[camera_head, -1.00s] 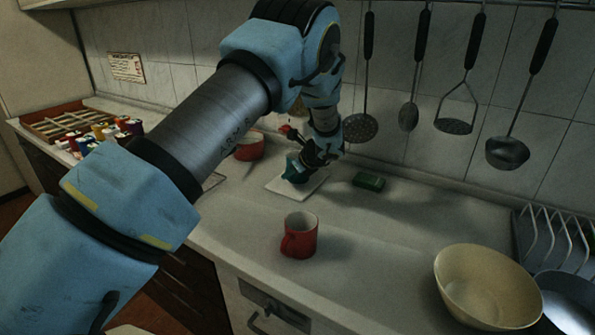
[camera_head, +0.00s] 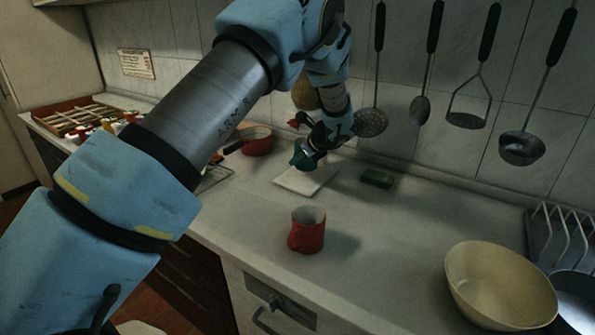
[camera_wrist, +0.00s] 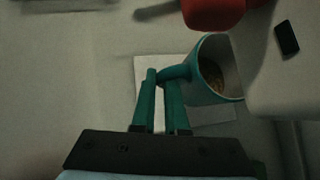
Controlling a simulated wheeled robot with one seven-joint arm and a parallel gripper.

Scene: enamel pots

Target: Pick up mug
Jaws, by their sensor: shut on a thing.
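A teal mug (camera_wrist: 202,88) is in my gripper in the wrist view, its open top showing and something brownish inside. My gripper (camera_wrist: 161,76) is shut on the mug's handle, with one green finger on each side. In the head view my gripper (camera_head: 318,143) is at the far side of the counter. The teal mug (camera_head: 300,158) shows small there, partly hidden by the gripper, and looks raised above a white square mat (camera_head: 298,184). A red mug (camera_head: 306,232) stands upright on the counter, nearer and apart from the gripper.
A red pan (camera_head: 257,144) stands left of the gripper, and a dark green block (camera_head: 377,178) lies to the right. A cream bowl (camera_head: 499,282) and a dish rack (camera_head: 560,235) are at the right. Utensils hang on the tiled wall behind.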

